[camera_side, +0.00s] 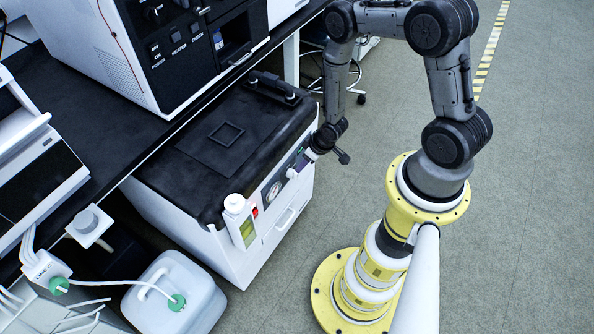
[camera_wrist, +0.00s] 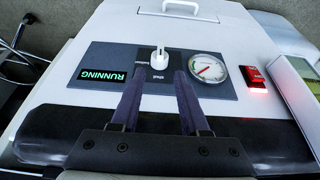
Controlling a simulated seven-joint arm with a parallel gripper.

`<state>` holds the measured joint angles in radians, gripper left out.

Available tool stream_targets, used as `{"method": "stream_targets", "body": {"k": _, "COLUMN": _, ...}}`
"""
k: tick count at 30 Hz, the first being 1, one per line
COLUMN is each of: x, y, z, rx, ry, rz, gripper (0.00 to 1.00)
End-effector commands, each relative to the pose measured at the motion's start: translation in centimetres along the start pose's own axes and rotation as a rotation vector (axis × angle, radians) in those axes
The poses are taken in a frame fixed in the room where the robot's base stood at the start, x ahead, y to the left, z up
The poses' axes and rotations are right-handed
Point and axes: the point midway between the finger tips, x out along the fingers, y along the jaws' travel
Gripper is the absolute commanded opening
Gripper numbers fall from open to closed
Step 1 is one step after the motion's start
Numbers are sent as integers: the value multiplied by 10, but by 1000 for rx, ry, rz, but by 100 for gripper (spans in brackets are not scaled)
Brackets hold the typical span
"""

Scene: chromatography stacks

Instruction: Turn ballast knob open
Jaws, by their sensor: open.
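The ballast knob (camera_wrist: 159,58) is a small white knob on a dark panel of the white pump unit, in the upper middle of the wrist view. It also shows as a white knob on the unit's front in the side view (camera_side: 291,173). My gripper (camera_wrist: 158,73) is open, its two dark fingers reaching toward the knob. The knob shows between and just beyond the fingertips in the picture; I cannot tell whether they touch it. In the side view my gripper (camera_side: 308,155) is close to the front panel. Small lettering beside the knob is hard to read.
The panel has a green "RUNNING" display (camera_wrist: 103,76), a round gauge (camera_wrist: 207,68) and a lit red switch (camera_wrist: 256,78). A white bottle-like part (camera_side: 236,205) stands at the unit's front corner. A black bench (camera_side: 75,88) is at left; floor at right is open.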

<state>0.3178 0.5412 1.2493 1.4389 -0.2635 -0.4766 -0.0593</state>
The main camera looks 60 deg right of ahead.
Motion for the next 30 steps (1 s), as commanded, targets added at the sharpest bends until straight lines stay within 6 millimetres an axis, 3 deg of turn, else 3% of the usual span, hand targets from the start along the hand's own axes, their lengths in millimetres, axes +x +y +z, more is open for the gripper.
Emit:
{"method": "stream_targets", "body": {"k": 9, "x": 46, "y": -1, "z": 1, "rx": -2, "ry": -1, "rz": -1, "gripper": 45}}
{"method": "stream_targets", "body": {"k": 15, "x": 65, "y": 0, "z": 0, "rx": -1, "ry": 0, "rz": 0, "gripper": 45}}
{"method": "stream_targets", "body": {"k": 28, "x": 72, "y": 0, "z": 0, "rx": -1, "ry": 1, "rz": 0, "gripper": 45}}
{"method": "stream_targets", "body": {"k": 30, "x": 72, "y": 0, "z": 0, "rx": -1, "ry": 1, "rz": 0, "gripper": 36}}
